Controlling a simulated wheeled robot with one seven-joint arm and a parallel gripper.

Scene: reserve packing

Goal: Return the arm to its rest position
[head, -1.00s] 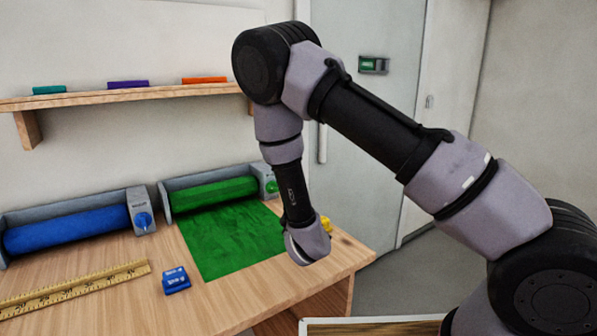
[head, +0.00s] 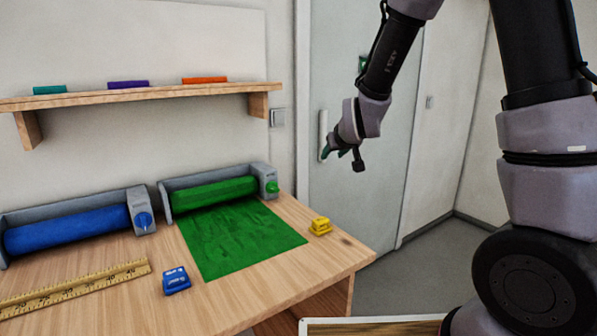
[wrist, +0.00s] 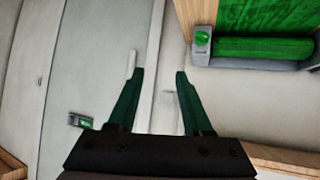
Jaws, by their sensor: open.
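My gripper (head: 337,153) is raised off the table, in front of the grey door (head: 345,200) and to the right of the table in the head view. In the wrist view my gripper (wrist: 158,78) shows two dark green fingers spread apart with nothing between them. My arm rises at the right of the head view and its upper part leaves the top of the picture.
A shelf (head: 140,95) is above.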

